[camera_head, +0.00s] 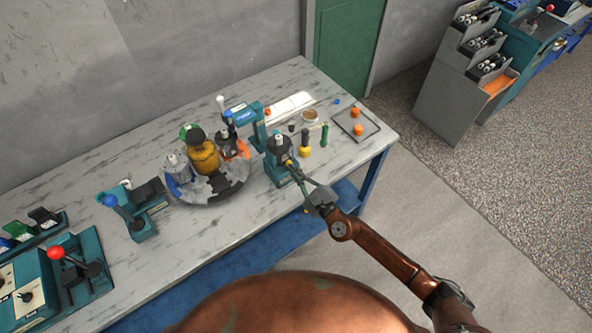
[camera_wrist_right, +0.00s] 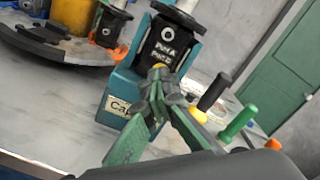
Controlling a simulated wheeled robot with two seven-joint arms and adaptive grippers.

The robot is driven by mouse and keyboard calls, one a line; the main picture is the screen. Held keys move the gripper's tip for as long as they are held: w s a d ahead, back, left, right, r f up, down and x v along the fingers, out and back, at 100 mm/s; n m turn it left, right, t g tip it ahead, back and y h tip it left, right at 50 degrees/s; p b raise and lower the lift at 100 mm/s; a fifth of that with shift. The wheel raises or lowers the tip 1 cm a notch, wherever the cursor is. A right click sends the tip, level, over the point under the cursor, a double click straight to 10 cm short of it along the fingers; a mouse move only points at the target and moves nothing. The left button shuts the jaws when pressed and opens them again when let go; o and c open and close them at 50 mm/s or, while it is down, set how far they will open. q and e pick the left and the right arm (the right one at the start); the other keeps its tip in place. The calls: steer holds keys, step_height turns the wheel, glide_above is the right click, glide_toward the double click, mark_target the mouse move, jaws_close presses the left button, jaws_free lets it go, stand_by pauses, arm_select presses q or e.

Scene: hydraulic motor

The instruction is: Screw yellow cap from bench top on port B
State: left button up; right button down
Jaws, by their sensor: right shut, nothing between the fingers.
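A black motor block (camera_head: 280,148) stands on a teal stand (camera_head: 277,172) near the middle of the bench. It also shows in the right wrist view (camera_wrist_right: 169,42), with a white-ringed port and white lettering on its face. A small yellow piece, likely the yellow cap (camera_wrist_right: 159,66), shows low on the block's face, just behind my fingertips. My right gripper (camera_head: 292,168) is in front of the block; in the wrist view its green fingers (camera_wrist_right: 159,77) are shut with their tips together. The tips partly hide the yellow piece; I cannot tell whether they touch it. My left gripper is not in view.
Black-and-yellow (camera_head: 305,142) and green (camera_head: 324,134) upright pieces stand right of the stand. A tray (camera_head: 342,118) holds orange pieces. A round carousel (camera_head: 232,185) with bottle-like units stands left. A blue-knobbed teal press (camera_head: 140,222) is further left. The bench's front strip is clear.

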steer(key=shift+w+r, duration=0.1)
steer(key=shift+r, duration=0.1)
steer(key=m+b, duration=0.1)
steer(key=m, duration=0.4)
steer(key=shift+a+r+m+b, duration=0.1)
steer(key=shift+m+b, duration=0.3)
steer(key=m, duration=0.4)
steer(key=shift+w, duration=0.1)
